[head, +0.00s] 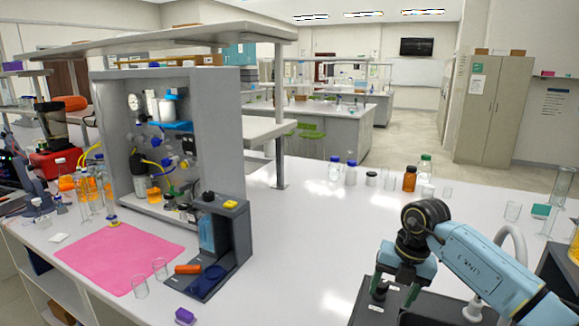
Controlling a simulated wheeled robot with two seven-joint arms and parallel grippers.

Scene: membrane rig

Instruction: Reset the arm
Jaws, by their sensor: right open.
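My right arm (475,262) comes in from the lower right, light blue with black joints. My right gripper (395,287) points down with its green-tinted fingers apart. It is low over a dark flat tray (362,313) at the front right of the bench. A small black knob-like item (379,291) shows close to its left finger. I cannot tell whether they touch, and the arm hides part of the tray. I see nothing held between the fingers. My left gripper is not in the view.
The grey membrane rig cabinet (236,130) stands left on the white bench (300,235), beside a pink mat (115,262). Several bottles, one an amber bottle (409,179), line the bench's back. Glass cylinders (560,190) stand right. The bench middle is clear.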

